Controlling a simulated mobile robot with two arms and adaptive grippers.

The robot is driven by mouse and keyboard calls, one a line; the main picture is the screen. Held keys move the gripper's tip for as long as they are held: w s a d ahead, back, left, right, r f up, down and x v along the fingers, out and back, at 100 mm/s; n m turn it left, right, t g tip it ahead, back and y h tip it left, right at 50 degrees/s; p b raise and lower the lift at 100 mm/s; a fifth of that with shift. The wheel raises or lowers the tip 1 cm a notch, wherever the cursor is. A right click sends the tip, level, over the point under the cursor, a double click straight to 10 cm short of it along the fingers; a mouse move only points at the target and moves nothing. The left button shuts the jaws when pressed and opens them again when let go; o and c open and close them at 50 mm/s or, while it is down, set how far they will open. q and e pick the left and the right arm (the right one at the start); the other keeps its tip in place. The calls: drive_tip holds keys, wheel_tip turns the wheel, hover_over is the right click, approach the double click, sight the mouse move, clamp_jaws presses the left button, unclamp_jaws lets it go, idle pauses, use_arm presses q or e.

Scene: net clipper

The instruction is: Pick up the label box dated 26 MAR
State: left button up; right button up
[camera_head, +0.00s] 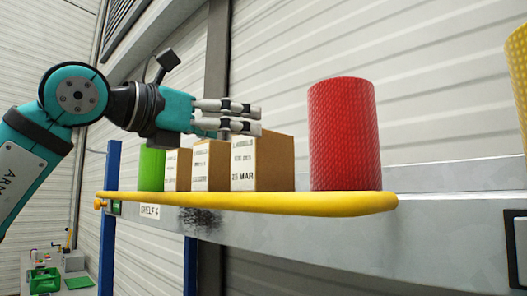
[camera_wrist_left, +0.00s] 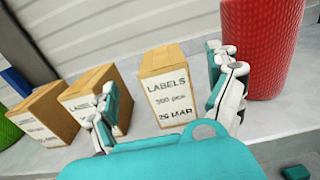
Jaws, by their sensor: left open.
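The label box dated 26 MAR (camera_head: 262,164) is a brown carton with a white printed face, upright on the yellow-edged shelf (camera_head: 250,202). In the left wrist view the box (camera_wrist_left: 168,92) stands beyond and between my left gripper's spread fingers. My left gripper (camera_head: 243,116) is above and in front of the boxes in the head view, its fingers overlapping the top of the 26 MAR box. In the wrist view the gripper (camera_wrist_left: 165,108) is open and empty. I cannot tell whether a finger touches the box. My right gripper is not in view.
Two similar label boxes (camera_head: 209,165) (camera_head: 177,170) stand to the left, with a green cylinder (camera_head: 151,168) beyond. A red textured cylinder (camera_head: 343,134) stands close on the right. A corrugated wall (camera_head: 420,80) is behind the shelf.

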sight(263, 138)
use_arm(q)
drive_tip(key=p+x, duration=0.1)
drive_tip(key=x, duration=0.2)
drive_tip(key=shift+w+d, duration=0.15)
drive_tip(key=shift+d, duration=0.1)
drive_tip(key=shift+w+d, duration=0.1)
drive_tip(key=p+x, duration=0.3)
drive_tip(key=x, duration=0.1)
drive_tip(key=shift+w+d+f+p, duration=0.15)
drive_tip(key=shift+f+p, duration=0.05)
drive_tip(key=shift+p, duration=0.15)
drive_tip(key=shift+w+d+f, duration=0.1)
drive_tip(key=shift+w+d, duration=0.05)
drive_tip(key=shift+d, duration=0.05)
drive_tip(key=shift+a, duration=0.1)
drive_tip(key=shift+c, duration=0.8)
drive_tip(key=shift+a, duration=0.1)
drive_tip(key=c, duration=1.1)
drive_tip(key=shift+c, duration=1.1)
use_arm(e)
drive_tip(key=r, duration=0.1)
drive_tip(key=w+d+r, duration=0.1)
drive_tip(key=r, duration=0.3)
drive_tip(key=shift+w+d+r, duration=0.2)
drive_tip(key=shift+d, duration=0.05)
